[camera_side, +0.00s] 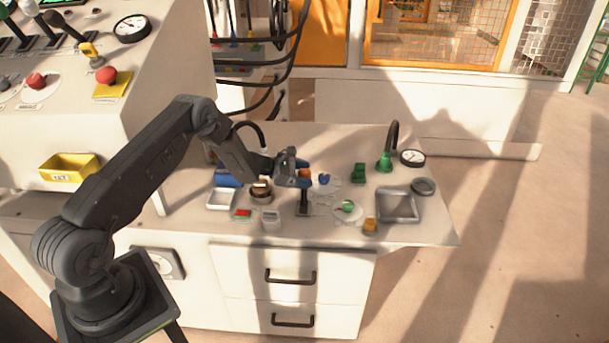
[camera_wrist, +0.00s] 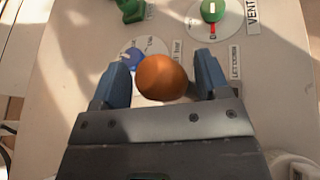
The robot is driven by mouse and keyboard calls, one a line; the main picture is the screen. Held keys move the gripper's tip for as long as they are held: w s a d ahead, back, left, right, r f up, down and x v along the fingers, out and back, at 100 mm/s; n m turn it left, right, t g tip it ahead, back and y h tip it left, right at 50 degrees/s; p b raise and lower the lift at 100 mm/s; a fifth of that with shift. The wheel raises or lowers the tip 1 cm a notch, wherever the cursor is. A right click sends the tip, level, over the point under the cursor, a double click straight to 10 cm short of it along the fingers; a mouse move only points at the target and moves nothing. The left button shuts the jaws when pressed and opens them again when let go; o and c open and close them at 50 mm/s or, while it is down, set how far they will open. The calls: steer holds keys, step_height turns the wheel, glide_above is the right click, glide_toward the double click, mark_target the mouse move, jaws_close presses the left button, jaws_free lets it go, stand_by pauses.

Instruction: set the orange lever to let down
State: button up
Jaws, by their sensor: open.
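The orange lever's round knob (camera_wrist: 161,77) sits between the two blue fingertips of my gripper (camera_wrist: 163,70) in the wrist view. The jaws are open, with a gap visible on both sides of the knob. The lever's shaft is hidden below the knob there. A "LET DOWN" label (camera_wrist: 235,62) lies on the panel just right of the right finger. In the side view my gripper (camera_side: 304,176) is low over the bench, and a dark upright piece (camera_side: 303,203) shows below it.
A blue dial (camera_wrist: 132,57) and a green dial with a red pointer (camera_wrist: 212,10) lie beyond the fingers, near the "VENT" label (camera_wrist: 252,14). On the bench stand a green block (camera_side: 358,173), a grey tray (camera_side: 397,219), a yellow piece (camera_side: 370,227) and a gauge (camera_side: 412,157).

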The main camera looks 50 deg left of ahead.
steer(key=shift+w+d, duration=0.1)
steer(key=shift+c, duration=0.3)
steer(key=c, duration=1.1)
steer(key=shift+s+d+r, duration=0.25)
steer(key=shift+s+d, duration=0.15)
steer(key=shift+s, duration=0.1)
steer(key=shift+c, duration=0.6)
steer(key=s+d, duration=0.4)
steer(key=shift+s+d+f, duration=0.1)
steer(key=shift+s+d, duration=0.25)
steer(key=shift+s+d+f, duration=0.2)
steer(key=shift+s+d, duration=0.25)
steer(key=shift+s+d+f, duration=0.2)
steer(key=shift+s+d, duration=0.2)
steer(key=shift+d, duration=0.15)
steer(key=o, duration=1.3)
steer(key=shift+r, duration=0.1)
